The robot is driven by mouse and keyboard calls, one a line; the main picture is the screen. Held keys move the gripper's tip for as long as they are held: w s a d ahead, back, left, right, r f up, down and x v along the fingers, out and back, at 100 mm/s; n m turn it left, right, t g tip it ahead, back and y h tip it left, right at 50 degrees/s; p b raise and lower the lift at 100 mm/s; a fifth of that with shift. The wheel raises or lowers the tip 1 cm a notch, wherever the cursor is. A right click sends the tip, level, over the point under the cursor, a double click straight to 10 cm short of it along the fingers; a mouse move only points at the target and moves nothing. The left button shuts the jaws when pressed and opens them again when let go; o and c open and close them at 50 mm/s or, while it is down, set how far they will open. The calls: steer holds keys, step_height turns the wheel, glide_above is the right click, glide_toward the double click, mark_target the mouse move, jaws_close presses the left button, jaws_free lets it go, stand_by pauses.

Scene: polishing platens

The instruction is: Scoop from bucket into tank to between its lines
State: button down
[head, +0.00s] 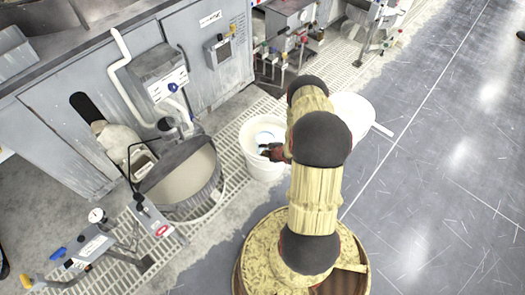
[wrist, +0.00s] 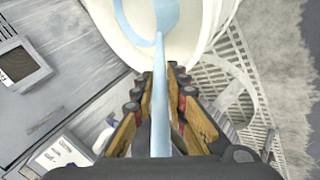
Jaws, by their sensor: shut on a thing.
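My gripper (head: 273,153) is over the near side of the white bucket (head: 263,171), below my arm in the head view. In the wrist view my gripper (wrist: 160,76) is shut on the light blue handle of the scoop (wrist: 160,108). The scoop's bowl is at the top edge of that view, inside the bucket (wrist: 205,28); a blue patch of the scoop (head: 264,136) shows there in the head view. I cannot tell how much the bowl holds.
A dark hinged lid or plate sits at the tank's back edge. A white container (head: 357,112) with a handle stands right of my arm, partly hidden. Grey machine cabinets (head: 207,84) line the back left. A gauge stand (head: 97,216) is at front left. Open floor (head: 440,165) lies right.

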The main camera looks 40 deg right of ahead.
steer(key=shift+t+h, duration=0.3)
steer(key=shift+a+r+p, duration=0.1)
steer(key=shift+r+p, duration=2.8)
steer(key=shift+r, duration=1.1)
steer(key=shift+r+p, duration=1.4)
steer(key=shift+r, duration=0.85)
